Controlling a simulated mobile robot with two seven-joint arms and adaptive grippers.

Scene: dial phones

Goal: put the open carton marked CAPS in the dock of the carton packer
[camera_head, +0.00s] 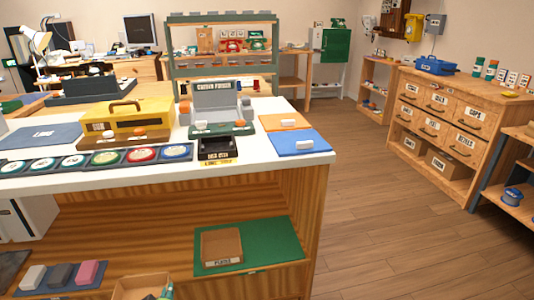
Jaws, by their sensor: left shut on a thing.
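An open brown carton (138,287) shows at the bottom edge, cut off by the frame; no CAPS label is readable on it. My left gripper (166,292) is at its right side, only a small teal and grey part showing, shut on the carton. The carton is low in front of the counter's lower shelf. The carton packer (214,98), a grey machine with a name plate, stands on the white counter on a green base. A black open-topped tray (218,148) with a yellow label sits at its front, with nothing visible inside. My right gripper is not in view.
A yellow machine (128,117) and a row of round dials (105,158) stand left of the packer. Orange and blue mats (298,141) lie to its right. A brown item on a green mat (277,243) is on the lower shelf. Wooden floor (385,220) is clear to the right.

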